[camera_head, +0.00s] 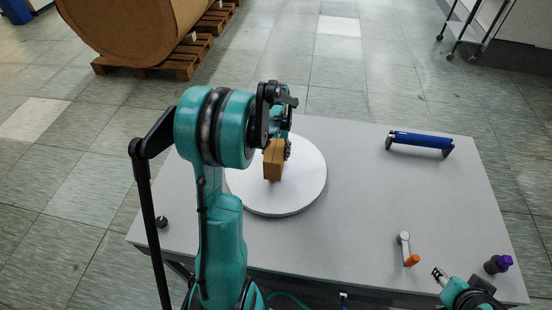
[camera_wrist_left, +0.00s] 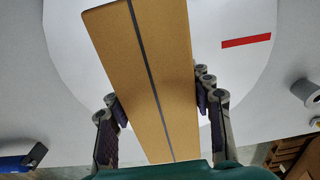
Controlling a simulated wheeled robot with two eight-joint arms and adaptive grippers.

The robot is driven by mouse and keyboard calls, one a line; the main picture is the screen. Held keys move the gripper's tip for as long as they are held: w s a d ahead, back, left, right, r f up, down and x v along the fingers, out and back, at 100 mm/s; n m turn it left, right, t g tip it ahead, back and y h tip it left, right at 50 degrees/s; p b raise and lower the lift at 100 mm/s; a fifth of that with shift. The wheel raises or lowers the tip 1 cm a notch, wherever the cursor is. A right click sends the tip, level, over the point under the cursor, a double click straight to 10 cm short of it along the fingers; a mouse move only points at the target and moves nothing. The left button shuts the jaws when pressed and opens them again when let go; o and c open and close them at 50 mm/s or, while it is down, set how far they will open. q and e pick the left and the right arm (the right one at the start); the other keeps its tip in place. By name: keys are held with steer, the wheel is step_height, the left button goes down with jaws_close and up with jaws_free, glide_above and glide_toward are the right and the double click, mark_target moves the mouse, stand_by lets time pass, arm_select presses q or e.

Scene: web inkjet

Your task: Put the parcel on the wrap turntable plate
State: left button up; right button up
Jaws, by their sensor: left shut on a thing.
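The parcel (camera_head: 272,162) is a tan box with a dark stripe down its face. My left gripper (camera_head: 281,148) is shut on it, with one finger on each side in the left wrist view, where the parcel (camera_wrist_left: 140,75) fills the middle. The wrap turntable plate (camera_head: 300,190) is a white disc on the grey table. The parcel is over the plate; I cannot tell if it touches it. A red mark shows on the plate (camera_wrist_left: 285,85) in the wrist view. My right gripper (camera_head: 440,275) is at the table's front right, and its fingers are too small to judge.
A blue roller (camera_head: 420,140) lies at the table's back right. A grey crank with an orange handle (camera_head: 411,260) and a dark purple-topped item (camera_head: 498,264) are near the front right. The table (camera_head: 365,190) between them is clear. A large brown roll (camera_head: 135,30) stands on pallets behind.

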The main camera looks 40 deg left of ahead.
arm_select(q)
step_height(320, 180, down, 3)
steer(key=shift+r+b, duration=0.1)
steer(key=shift+b, duration=0.3)
steer(key=o, duration=1.7)
steer(key=shift+c, duration=0.2)
